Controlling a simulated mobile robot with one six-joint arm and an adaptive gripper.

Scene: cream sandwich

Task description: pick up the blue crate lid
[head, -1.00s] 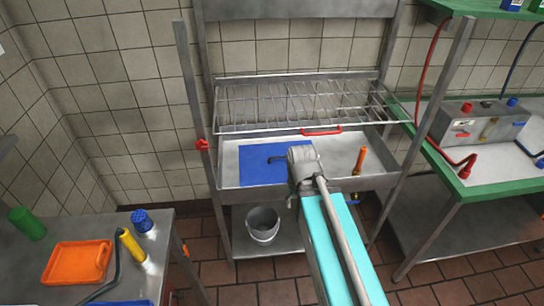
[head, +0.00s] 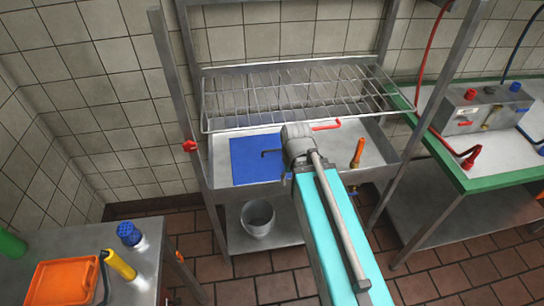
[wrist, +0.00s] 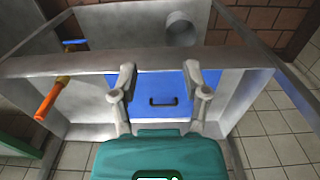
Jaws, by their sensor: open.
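The blue crate lid (head: 252,165) lies flat in the steel sink basin, toward its left side in the head view. It has a dark handle (head: 270,152), partly beside my arm's end. In the wrist view the blue lid (wrist: 140,88) shows between and behind my fingers, with its black handle (wrist: 163,101) near the middle. My gripper (wrist: 159,76) is open and empty, its two fingers spread on either side above the lid. In the head view my arm's grey end hides the fingertips.
A wire rack (head: 300,95) hangs over the back of the sink (head: 345,160). An orange-handled tap (head: 358,152) stands at its right. A grey bucket (head: 257,218) is on the shelf below. A table with an orange tray (head: 62,283) is at left, a green-edged bench (head: 490,182) at right.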

